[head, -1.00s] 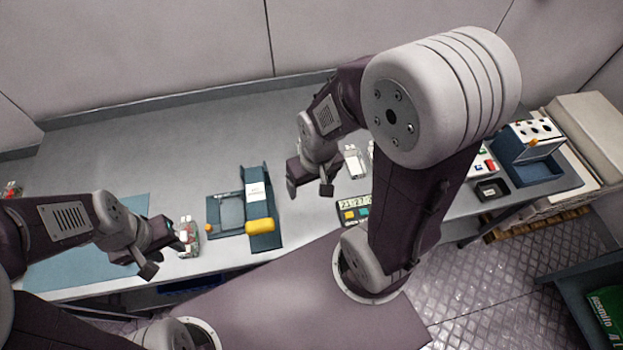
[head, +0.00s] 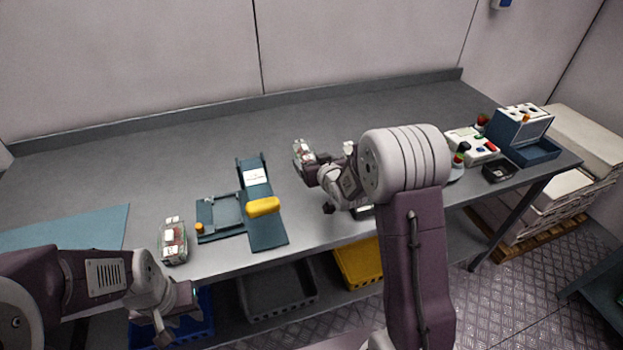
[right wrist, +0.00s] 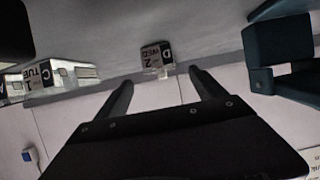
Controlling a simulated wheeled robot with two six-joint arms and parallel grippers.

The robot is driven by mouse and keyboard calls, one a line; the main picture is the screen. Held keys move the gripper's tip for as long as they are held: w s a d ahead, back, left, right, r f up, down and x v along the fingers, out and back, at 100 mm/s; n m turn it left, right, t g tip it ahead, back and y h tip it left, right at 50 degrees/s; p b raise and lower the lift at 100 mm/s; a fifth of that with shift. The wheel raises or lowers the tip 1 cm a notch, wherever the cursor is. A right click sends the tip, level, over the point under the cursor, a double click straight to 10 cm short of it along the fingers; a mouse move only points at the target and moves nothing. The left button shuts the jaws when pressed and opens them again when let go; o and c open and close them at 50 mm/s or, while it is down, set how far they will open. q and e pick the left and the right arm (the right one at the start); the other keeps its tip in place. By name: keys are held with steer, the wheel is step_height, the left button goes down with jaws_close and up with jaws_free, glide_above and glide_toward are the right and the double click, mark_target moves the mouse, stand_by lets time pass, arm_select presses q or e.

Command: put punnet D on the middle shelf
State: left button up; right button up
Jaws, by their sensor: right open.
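Punnet D (right wrist: 157,58), a small clear box with a label reading D and WED, is ahead of my right gripper (right wrist: 162,85), between its two fingers in the right wrist view. The fingers are apart, with nothing clearly held. In the head view, a punnet (head: 303,152) that appears to be D stands on the bench just beyond my right gripper (head: 316,188). My left gripper (head: 176,313) is low at the bench's front edge; its jaw gap is unclear. No shelf rack is recognizable in either view.
Punnet C (right wrist: 60,75) stands left of D in the wrist view. Another punnet (head: 173,242) is near the bench front. A blue stand with a yellow handle (head: 263,207) is mid-bench. Grey (head: 277,312) and yellow (head: 360,262) crates sit below. The back of the bench is clear.

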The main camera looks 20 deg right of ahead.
mark_target(307, 147)
steer(key=shift+w, duration=0.2)
steer(key=x, duration=0.2)
steer(key=shift+w+a+f+p, duration=0.1)
steer(key=shift+w+p, duration=0.2)
steer(key=shift+w+f, duration=0.25)
steer(key=shift+w, duration=0.25)
steer(key=x, duration=0.5)
steer(key=shift+s, duration=0.1)
steer(key=c, duration=1.7)
steer(key=shift+r, duration=0.45)
steer(key=r, duration=0.4)
steer(key=shift+s+d+p, duration=0.25)
steer(key=shift+d+p, duration=0.1)
steer(key=s+d+r+p, duration=0.1)
steer(key=s+d+r, duration=0.1)
steer(key=r, duration=0.1)
steer(key=s+d+r+p, duration=0.2)
steer(key=s+d+r, duration=0.1)
steer(key=s+d+r+p, duration=0.2)
steer(key=d+r, duration=0.1)
steer(key=shift+s+r, duration=0.2)
steer(key=shift+r, duration=0.2)
